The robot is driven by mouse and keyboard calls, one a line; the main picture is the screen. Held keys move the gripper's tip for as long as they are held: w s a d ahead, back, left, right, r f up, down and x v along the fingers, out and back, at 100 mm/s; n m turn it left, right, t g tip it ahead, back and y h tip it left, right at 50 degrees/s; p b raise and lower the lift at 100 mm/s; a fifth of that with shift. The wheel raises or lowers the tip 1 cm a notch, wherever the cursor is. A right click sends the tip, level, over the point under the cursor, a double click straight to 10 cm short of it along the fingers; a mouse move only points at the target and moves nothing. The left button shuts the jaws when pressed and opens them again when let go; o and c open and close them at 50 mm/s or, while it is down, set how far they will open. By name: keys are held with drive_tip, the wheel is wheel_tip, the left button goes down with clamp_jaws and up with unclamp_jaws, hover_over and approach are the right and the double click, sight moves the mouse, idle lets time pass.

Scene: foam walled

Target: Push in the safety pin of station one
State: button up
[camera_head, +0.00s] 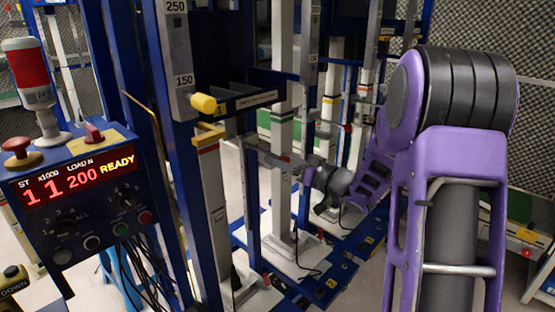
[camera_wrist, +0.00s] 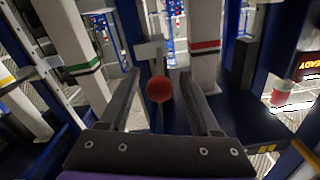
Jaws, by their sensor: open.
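A red ball knob (camera_wrist: 160,89) on a thin stem shows in the wrist view and looks like the head of a pin. A pale grey block (camera_wrist: 149,49) is just beyond it. My gripper (camera_wrist: 160,78) is open, with one finger on each side of the knob; I cannot tell whether either touches it. In the head view my gripper (camera_head: 292,165) is beside the column behind the front post, small and partly hidden. A yellow cylindrical knob (camera_head: 203,103) sits by the shelf marked 1 on the front post.
Blue posts and pale columns stand close around my gripper. A red-banded column (camera_wrist: 205,45) is just right of the fingers.

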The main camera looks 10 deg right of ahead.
drive_tip(key=shift+x, duration=0.85)
drive_tip(key=shift+c, duration=0.3)
clamp_jaws()
idle(0.6)
